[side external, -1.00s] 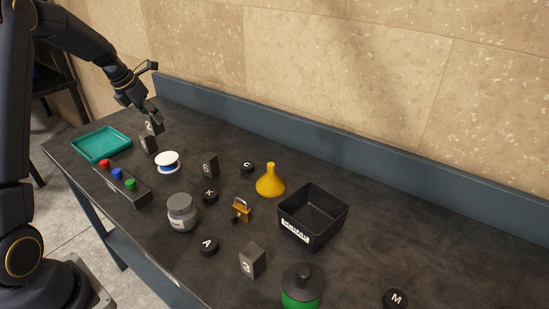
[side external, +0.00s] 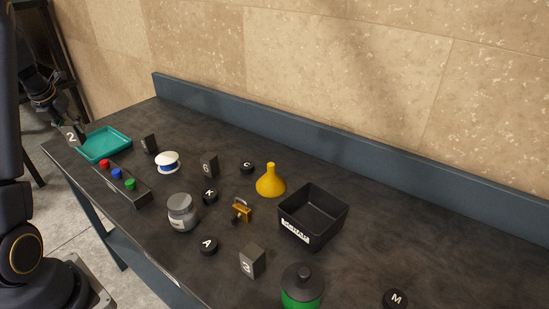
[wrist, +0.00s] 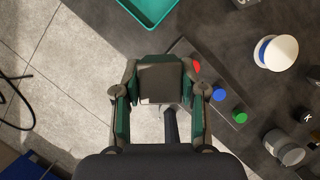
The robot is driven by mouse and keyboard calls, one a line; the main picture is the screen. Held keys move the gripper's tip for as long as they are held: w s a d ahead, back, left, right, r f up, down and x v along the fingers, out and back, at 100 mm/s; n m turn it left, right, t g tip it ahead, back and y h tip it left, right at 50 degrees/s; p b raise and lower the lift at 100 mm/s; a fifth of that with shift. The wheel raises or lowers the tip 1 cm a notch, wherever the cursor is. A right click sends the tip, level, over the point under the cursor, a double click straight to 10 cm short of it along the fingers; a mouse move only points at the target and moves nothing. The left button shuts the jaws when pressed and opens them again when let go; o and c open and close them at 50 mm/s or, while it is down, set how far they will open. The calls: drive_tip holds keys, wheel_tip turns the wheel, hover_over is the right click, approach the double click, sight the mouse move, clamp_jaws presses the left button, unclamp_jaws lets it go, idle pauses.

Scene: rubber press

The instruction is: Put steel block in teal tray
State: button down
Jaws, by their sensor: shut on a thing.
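My gripper (wrist: 160,98) is shut on a grey steel block (wrist: 162,80), with a finger on each side of it. In the side external view the held block (side external: 71,136) shows a white "2" and hangs at the left end of the teal tray (side external: 117,153). The teal tray's edge (wrist: 152,22) is at the top of the wrist view, apart from the block. Below the block, the wrist view shows pale floor and the table edge. The tray's visible inside is empty. My gripper's fingers are small and dark in the side external view.
A button box (side external: 122,188) with red, blue and green buttons stands in front of the tray. A dark block (side external: 149,144) and a white-and-blue spool (side external: 167,162) are to its right. Farther right are a grey jar (side external: 182,213), yellow funnel (side external: 270,182) and black bin (side external: 322,207).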

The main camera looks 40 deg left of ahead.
drive_tip(key=w+a+f, duration=0.2)
drive_tip(key=a+f, duration=0.1)
drive_tip(key=w+a+f, duration=0.5)
drive_tip(key=a, duration=0.1)
drive_tip(key=shift+w+f, duration=0.2)
drive_tip(key=shift+f, duration=0.2)
drive_tip(key=shift+a+f, duration=0.1)
drive_tip(key=shift+f, duration=1.35)
drive_tip(key=shift+f, duration=0.1)
drive_tip(key=c, duration=0.7)
unclamp_jaws()
drive_tip(key=shift+f, duration=0.2)
drive_tip(key=shift+o, duration=0.2)
